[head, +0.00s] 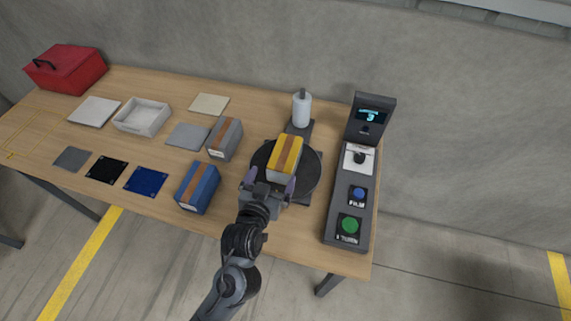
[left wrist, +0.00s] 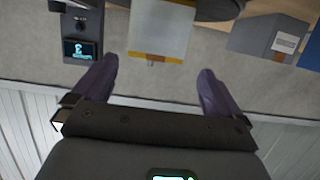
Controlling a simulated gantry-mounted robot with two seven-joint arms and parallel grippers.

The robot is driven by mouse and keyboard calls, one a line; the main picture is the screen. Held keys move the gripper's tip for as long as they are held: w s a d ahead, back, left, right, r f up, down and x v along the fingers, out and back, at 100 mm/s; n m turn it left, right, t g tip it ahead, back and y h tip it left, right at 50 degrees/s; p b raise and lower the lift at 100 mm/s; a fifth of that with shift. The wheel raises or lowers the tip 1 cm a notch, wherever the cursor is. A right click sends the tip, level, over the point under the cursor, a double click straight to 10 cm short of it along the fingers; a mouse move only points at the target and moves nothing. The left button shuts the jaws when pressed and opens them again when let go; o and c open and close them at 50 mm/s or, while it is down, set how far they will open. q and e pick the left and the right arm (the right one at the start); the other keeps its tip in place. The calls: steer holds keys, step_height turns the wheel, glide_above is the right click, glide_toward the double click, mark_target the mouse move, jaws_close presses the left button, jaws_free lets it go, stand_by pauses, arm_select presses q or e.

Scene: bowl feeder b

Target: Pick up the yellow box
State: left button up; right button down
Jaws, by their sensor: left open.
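The yellow box (head: 286,153) sits on a round black turntable (head: 313,176) on the table. It has a brown tape strip along its top and a pale side face. My left gripper (head: 270,184) is open at the near side of the box, with one purple finger toward each side. In the left wrist view the pale face of the yellow box (left wrist: 160,28) shows between the open fingers (left wrist: 157,68) at about the fingertips, with gaps on both sides. Contact cannot be seen. My right gripper is not in view.
A blue box (head: 198,188) and a grey box (head: 225,138) stand left of the turntable. A white bottle (head: 302,110) stands behind it. A control panel (head: 346,200) with buttons is on the right. A white tray (head: 142,117) and flat squares lie further left.

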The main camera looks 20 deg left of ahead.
mark_target(277, 169)
arm_select(q)
steer(key=b+x, duration=0.1)
steer(key=x, duration=0.3)
steer(key=shift+w, duration=0.3)
steer(key=x, duration=0.1)
steer(key=b+x, duration=0.1)
steer(key=x, duration=0.2)
steer(key=shift+w+d+f+b, duration=0.2)
steer(key=shift+d+b, duration=0.1)
steer(key=shift+b, duration=0.1)
steer(key=shift+w, duration=0.35)
steer(key=c, duration=1.3)
steer(key=shift+c, duration=0.6)
steer(key=shift+r, duration=0.15)
